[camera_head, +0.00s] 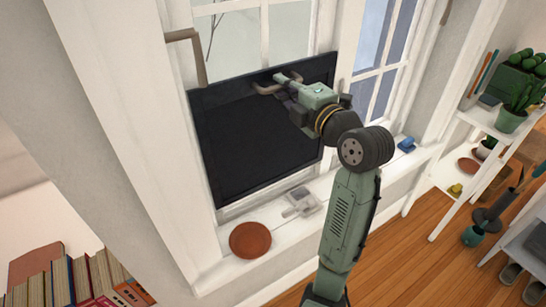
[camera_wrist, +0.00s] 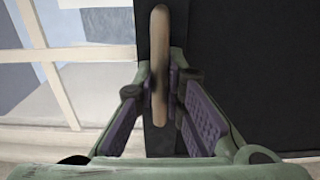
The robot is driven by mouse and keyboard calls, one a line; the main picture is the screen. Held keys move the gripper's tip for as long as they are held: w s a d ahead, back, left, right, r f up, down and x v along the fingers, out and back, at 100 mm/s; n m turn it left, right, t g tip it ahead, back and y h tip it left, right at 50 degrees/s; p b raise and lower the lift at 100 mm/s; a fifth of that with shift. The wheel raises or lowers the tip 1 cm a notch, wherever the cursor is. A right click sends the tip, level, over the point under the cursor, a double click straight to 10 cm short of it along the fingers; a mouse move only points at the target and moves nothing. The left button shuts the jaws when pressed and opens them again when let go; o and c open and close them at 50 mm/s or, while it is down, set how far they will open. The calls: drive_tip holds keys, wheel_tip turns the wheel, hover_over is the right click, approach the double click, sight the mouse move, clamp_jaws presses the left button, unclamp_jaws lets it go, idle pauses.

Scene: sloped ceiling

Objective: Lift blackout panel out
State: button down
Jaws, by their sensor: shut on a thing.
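The blackout panel (camera_head: 255,135) is a flat black rectangle standing at the lower part of the left window, with bare glass above it. Its dark surface also shows in the wrist view (camera_wrist: 255,70). A tan bar handle (camera_head: 267,89) is near its top edge; it stands upright between the fingers in the wrist view (camera_wrist: 160,35). My gripper (camera_head: 279,84) is shut on this handle, with its purple-padded fingers (camera_wrist: 162,95) on both sides of it. I cannot tell whether the panel's edges still touch the window frame.
A brown round dish (camera_head: 250,240), a small pale grey object (camera_head: 300,201) and a blue object (camera_head: 406,145) lie on the white sill (camera_head: 345,185) below. A bent brown bracket (camera_head: 200,58) is at the panel's upper left. White shelves with plants (camera_head: 512,118) stand right. Books (camera_head: 75,280) are lower left.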

drive_tip(key=r+b+v, duration=0.2)
drive_tip(key=v, duration=0.9)
idle(0.7)
drive_tip(key=shift+s, duration=0.1)
